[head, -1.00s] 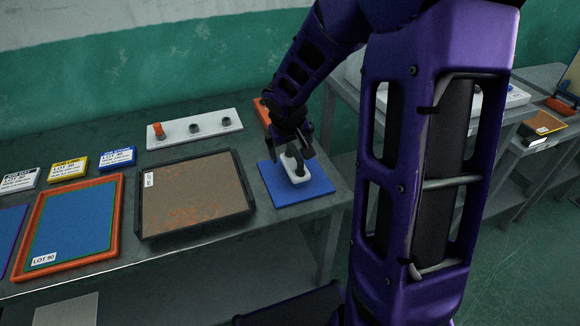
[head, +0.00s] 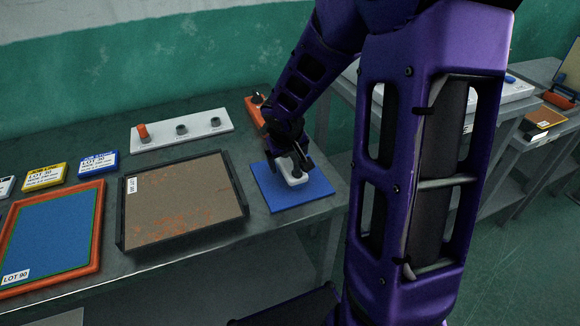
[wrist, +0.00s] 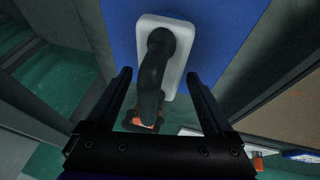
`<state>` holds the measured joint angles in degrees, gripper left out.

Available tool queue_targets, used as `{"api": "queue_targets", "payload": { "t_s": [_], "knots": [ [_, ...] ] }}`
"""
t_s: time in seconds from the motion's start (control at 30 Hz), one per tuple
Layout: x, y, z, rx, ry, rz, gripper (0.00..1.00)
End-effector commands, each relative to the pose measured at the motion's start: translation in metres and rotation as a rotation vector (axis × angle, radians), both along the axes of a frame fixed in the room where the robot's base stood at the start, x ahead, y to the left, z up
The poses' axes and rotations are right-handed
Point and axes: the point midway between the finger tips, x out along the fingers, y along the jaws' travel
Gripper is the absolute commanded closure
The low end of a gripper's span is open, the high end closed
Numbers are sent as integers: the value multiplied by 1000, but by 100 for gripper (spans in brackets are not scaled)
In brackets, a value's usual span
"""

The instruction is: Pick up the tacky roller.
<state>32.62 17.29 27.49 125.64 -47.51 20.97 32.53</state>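A tool with a white, rounded block and a thick black handle, seemingly the tacky roller (head: 297,180), rests on a blue pad (head: 316,190) near the bench's right end. My gripper (head: 291,166) is right over it and hides part of the handle. In the wrist view my gripper (wrist: 159,75) is open, its two black fingers apart. The black handle (wrist: 154,75) lies between them in the picture, with a visible gap on each side. The white block (wrist: 178,28) shows beyond the fingertips on the blue pad (wrist: 222,25).
A black-rimmed tray (head: 122,225) with a brown, orange-stained surface stands left of the pad. A white strip with knobs (head: 160,136) lies behind it. An orange item (head: 254,110) sits behind the pad, partly hidden by my arm. An orange-framed blue panel (head: 97,240) is at left.

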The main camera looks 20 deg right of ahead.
Motion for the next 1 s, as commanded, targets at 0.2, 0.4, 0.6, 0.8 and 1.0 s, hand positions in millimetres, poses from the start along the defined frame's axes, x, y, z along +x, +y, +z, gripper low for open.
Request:
{"api": "queue_targets", "payload": {
  "t_s": [0.2, 0.4, 0.6, 0.8, 1.0],
  "knots": [
    [0, 0, 0, 0, 0, 0, 54],
    [0, 0, 0, 0, 0, 1, 90],
    [0, 0, 0, 0, -1, 1, 100],
    [1, 0, 13, -1, -3, 0, 100],
    [1, 0, 55, -2, -5, -1, 100]
  ]
}}
